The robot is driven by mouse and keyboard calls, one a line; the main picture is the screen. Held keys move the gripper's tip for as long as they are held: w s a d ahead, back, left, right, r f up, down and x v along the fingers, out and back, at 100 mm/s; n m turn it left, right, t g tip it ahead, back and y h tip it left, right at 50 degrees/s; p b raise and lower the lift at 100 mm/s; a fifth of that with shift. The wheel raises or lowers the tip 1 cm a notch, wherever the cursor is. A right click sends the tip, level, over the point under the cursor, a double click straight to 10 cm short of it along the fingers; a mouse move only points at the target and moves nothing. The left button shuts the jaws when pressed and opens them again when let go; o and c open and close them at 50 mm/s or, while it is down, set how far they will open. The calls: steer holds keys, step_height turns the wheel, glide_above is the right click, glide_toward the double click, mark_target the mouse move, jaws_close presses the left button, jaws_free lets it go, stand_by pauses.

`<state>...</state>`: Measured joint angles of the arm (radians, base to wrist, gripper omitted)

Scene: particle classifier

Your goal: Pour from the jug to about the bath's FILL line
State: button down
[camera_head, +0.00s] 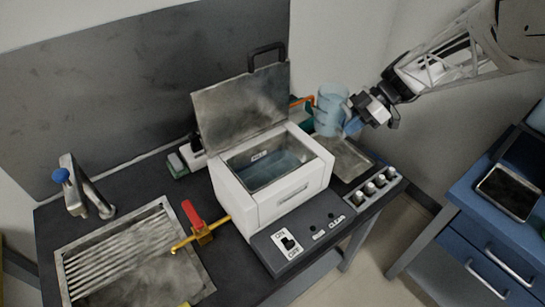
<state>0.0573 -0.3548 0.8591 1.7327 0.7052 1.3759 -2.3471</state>
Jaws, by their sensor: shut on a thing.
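The bath (290,207) is a white box with a steel-lined basin, its hinged lid (241,104) standing open at the back. Bluish water (281,166) lies in the basin, and a small label (259,155) shows on the inner far wall, too small to read. The translucent blue jug (329,108) is to the right of the bath, roughly upright, above or beside a metal tray. My gripper (352,112) is shut on the jug at its right side. Whether the jug touches the surface below, and how much is in it, I cannot tell.
A metal tray (352,166) lies right of the bath, with several small vials in a rack (378,187) in front. A yellow tap with red handle (196,222) is left of the bath, beside a ribbed sink (115,250). A blue cabinet (480,235) stands at right.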

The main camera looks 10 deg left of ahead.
mark_target(350, 111)
steer(key=r, duration=0.1)
steer(key=a+r+n, duration=0.1)
steer(key=r, duration=0.1)
steer(key=shift+s+a+n+g, duration=0.3)
steer(key=shift+a+g, duration=0.05)
steer(key=shift+g, duration=0.05)
steer(key=shift+a+r+n+g+h, duration=0.2)
steer(key=shift+a+n+g+h, duration=0.25)
steer(key=shift+a+n, duration=0.25)
steer(key=shift+a+r+n+g+h, duration=0.25)
steer(key=shift+a+n+g+h, duration=0.15)
steer(key=shift+a+n, duration=0.3)
steer(key=shift+a+r+n+g+h, duration=0.2)
steer(key=shift+a+n+g+h, duration=0.25)
steer(key=shift+a+n, duration=0.25)
steer(key=shift+s+r, duration=0.1)
steer(key=shift+r, duration=0.05)
steer(key=shift+s+a+r+t+h, duration=0.3)
steer(key=shift+s+r+t+h, duration=0.4)
steer(key=shift+t, duration=0.5)
steer(key=shift+s+a+r+t+h, duration=0.3)
steer(key=shift+s+r+t+h, duration=0.4)
steer(key=shift+t, duration=0.5)
steer(key=shift+s+a+f+t+h, duration=0.15)
steer(key=shift+s+f+t, duration=0.05)
steer(key=shift+f+t, duration=0.3)
steer(key=shift+s+a+f+t+h, duration=0.2)
steer(key=shift+f+t, duration=0.2)
steer(key=shift+f, duration=0.15)
